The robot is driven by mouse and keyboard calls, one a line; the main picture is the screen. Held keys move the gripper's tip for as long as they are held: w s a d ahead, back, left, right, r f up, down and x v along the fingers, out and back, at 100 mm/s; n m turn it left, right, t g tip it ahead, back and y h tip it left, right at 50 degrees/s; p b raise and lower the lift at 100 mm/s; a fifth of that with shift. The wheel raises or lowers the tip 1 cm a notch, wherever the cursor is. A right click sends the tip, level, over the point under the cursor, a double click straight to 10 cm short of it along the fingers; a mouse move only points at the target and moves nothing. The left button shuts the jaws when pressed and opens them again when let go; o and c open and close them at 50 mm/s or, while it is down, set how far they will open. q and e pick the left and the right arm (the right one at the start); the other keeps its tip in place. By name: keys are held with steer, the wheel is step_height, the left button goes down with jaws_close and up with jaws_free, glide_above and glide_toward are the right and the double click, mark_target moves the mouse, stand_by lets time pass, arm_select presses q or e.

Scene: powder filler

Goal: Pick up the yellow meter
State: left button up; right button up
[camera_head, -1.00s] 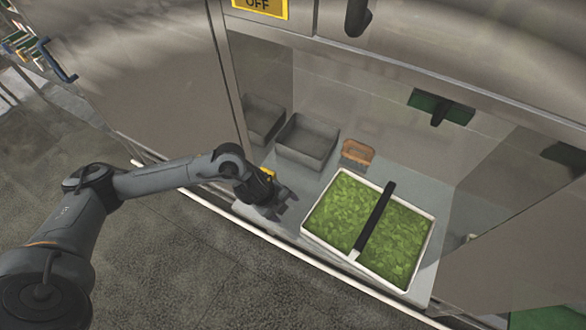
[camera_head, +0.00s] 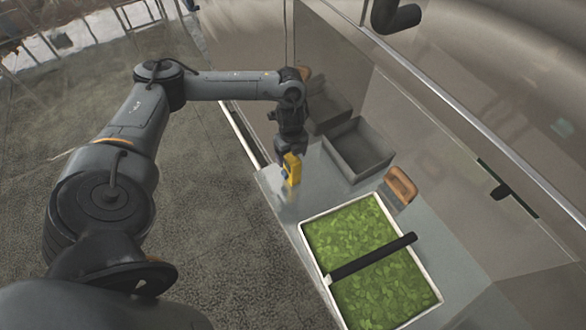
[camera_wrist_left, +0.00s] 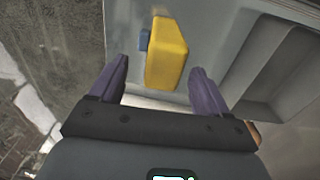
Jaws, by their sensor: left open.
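The yellow meter (camera_head: 291,170) stands on the grey counter, left of the tray of green leaves. In the left wrist view the meter (camera_wrist_left: 167,58) is a yellow block with a small blue-grey part on its left side. It lies ahead of and between the spread purple fingers, with a gap visible on each side. My left gripper (camera_head: 289,152) is at the meter, coming from behind it in the head view; its fingertips are partly hidden there. The open left gripper (camera_wrist_left: 160,68) also shows in the left wrist view. My right gripper is not in view.
A white-rimmed tray (camera_head: 303,236) of green leaves, with a black bar across it, fills the front of the counter. An empty grey bin (camera_head: 357,152) and an orange-brown scoop-like object (camera_head: 400,186) are to the right. A metal wall and clear panel enclose the counter.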

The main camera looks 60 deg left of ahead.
arm_select(q)
steer(key=shift+w+a+f+p, duration=0.15)
steer(key=shift+f+p, duration=0.1)
steer(key=shift+f, duration=1.15)
steer(key=shift+w+d+f+p, duration=0.1)
steer(key=shift+f+p, duration=0.15)
steer(key=shift+f, duration=1.15)
steer(key=shift+c, duration=0.4)
steer(key=c, duration=1.2)
steer(key=shift+o, duration=0.2)
steer(key=shift+r, duration=0.15)
